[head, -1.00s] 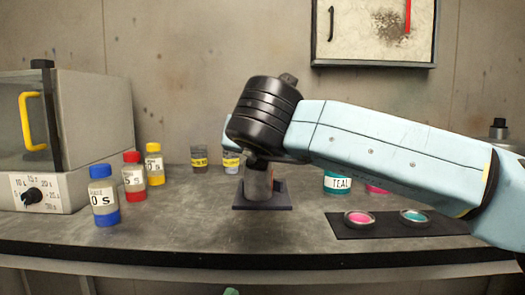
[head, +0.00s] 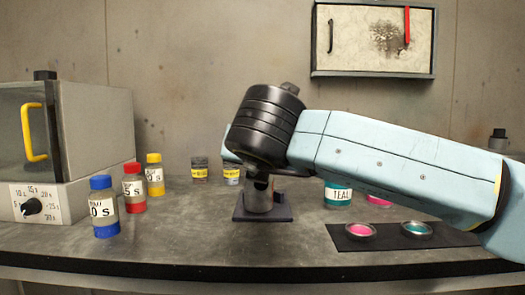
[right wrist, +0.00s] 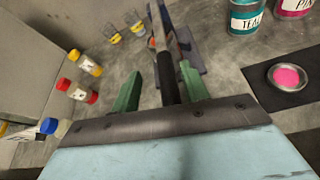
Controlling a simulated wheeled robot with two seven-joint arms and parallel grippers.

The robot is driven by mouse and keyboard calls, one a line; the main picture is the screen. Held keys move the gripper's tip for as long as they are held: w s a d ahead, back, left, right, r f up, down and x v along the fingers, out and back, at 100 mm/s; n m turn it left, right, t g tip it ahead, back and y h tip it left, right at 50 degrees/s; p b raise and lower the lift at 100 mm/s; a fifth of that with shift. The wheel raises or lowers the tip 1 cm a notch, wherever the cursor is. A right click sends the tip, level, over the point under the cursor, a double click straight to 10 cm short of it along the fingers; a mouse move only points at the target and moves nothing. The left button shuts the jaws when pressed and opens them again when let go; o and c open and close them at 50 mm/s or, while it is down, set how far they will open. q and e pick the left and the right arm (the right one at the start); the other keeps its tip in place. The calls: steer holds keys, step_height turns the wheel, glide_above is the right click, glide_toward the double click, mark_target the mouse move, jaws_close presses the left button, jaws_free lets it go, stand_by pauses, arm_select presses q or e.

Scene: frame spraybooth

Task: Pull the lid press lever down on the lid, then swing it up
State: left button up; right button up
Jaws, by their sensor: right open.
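The lid press stands mid-bench on a dark square base (head: 280,214), with a grey cylindrical body (head: 259,200) above it. My right arm's black wrist covers its upper part in the head view. In the right wrist view, a long dark bar (right wrist: 167,75), which looks like the press lever, runs between the two green fingers of my right gripper (right wrist: 160,62). The fingers are open, one on each side of the bar, with gaps showing. Whether a lid sits in the press is hidden. My left gripper is out of view.
Blue (head: 104,207), red (head: 134,188) and yellow (head: 154,174) capped bottles stand left, beside an oven-like box (head: 95,130). Two small jars stand behind the press. A teal can (head: 338,193) and pink can (head: 378,200) stand right, behind a dark mat (head: 388,240) with open paint lids.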

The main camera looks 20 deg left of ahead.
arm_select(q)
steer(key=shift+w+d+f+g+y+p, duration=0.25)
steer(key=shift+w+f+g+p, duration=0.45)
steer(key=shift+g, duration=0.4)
arm_select(e)
steer(key=v, duration=1.2)
steer(key=shift+s, duration=0.1)
